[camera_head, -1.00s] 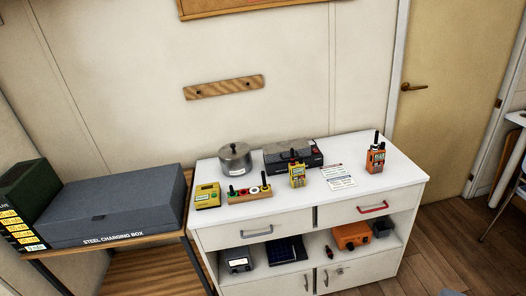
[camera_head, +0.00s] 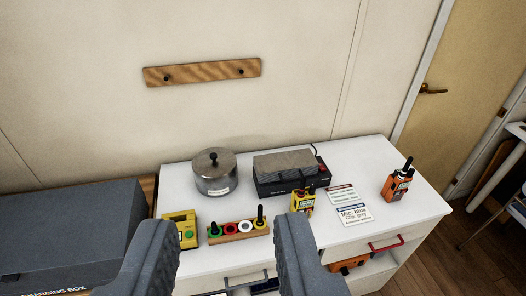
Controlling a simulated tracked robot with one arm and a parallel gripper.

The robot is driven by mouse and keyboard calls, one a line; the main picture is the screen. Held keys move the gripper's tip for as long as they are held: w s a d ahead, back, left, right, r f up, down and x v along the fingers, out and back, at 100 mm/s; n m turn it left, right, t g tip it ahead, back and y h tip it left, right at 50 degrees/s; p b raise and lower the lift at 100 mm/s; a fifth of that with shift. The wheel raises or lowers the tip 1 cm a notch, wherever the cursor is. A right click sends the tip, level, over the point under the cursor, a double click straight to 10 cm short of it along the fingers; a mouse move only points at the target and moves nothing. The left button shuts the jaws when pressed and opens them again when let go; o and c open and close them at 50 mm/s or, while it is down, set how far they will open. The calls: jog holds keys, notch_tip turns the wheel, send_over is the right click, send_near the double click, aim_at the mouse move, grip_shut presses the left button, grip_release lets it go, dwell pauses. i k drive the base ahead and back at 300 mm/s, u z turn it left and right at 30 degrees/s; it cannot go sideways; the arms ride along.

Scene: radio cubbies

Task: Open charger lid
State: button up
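The charger (camera_head: 290,184) is a black box at the back middle of the white cabinet top. Its grey-brown lid (camera_head: 284,163) lies flat over it and looks shut. A yellow radio (camera_head: 302,201) stands in front of the charger's right part and hides a bit of it. My gripper (camera_head: 226,258) shows at the bottom of the view, its two grey fingers wide apart with nothing between them. It is in front of the cabinet, short of the charger and apart from it.
A lidded metal pot (camera_head: 215,175) stands left of the charger. A yellow device (camera_head: 180,230) and a wooden rack of coloured rings (camera_head: 238,231) sit in front. Printed cards (camera_head: 352,215) and an orange radio (camera_head: 397,184) are to the right. A grey steel charging box (camera_head: 70,235) is at left.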

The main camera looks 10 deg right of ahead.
aim_at(285, 167)
jog(key=z, duration=0.25)
jog(key=i, duration=0.95)
jog(key=z, duration=0.6)
